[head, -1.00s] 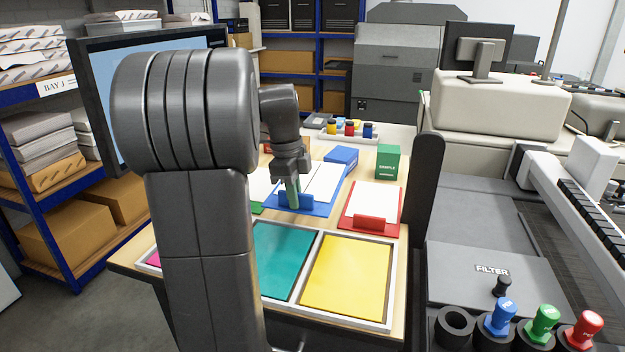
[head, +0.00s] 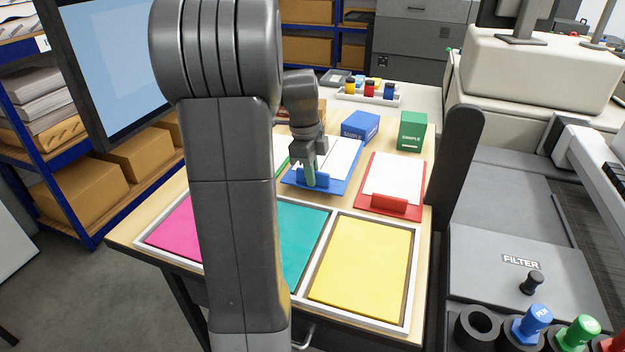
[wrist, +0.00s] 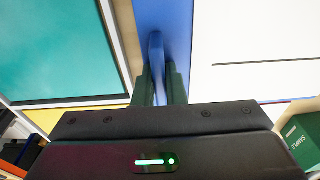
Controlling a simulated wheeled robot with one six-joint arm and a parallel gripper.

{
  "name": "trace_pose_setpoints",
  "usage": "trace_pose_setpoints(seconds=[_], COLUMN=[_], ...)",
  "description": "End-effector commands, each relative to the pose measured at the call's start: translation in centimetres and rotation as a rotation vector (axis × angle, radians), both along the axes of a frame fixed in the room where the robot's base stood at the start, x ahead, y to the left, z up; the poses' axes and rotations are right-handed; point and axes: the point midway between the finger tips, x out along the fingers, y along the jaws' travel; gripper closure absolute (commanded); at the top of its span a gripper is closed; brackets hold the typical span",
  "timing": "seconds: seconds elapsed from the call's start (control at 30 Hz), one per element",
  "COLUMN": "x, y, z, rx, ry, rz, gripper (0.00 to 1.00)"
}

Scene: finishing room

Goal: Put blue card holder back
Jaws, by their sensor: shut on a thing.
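The blue card holder (head: 322,181) lies flat on the wooden table, a blue board with a white card on it and an upright blue lip at its front edge. My gripper (head: 311,178) reaches down from above and is shut on this lip. In the wrist view the blue card holder (wrist: 155,45) shows with its lip pinched between the two dark green fingers of my gripper (wrist: 160,85).
A red card holder (head: 389,205) lies to the right. Blue (head: 360,127) and green (head: 412,131) sample boxes stand behind. In front, a white-framed tray (head: 409,318) holds magenta, teal and yellow sheets. A dark upright post (head: 458,165) stands at the table's right edge.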

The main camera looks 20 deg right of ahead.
Motion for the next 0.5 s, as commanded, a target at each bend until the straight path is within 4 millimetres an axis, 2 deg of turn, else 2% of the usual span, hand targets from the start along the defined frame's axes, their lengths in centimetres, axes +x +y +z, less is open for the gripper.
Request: trace_pose_setpoints(seconds=[0.1,0.2,0.5], x=[-0.1,0.0,0.0], y=[0.0,0.0,0.0], z=[-1.7,-2.4,-2.7], rx=[0.001,0.000,0.000], ry=[0.004,0.001,0.000], rz=[0.001,0.001,0.000], gripper=[1.00,1.00,1.00])
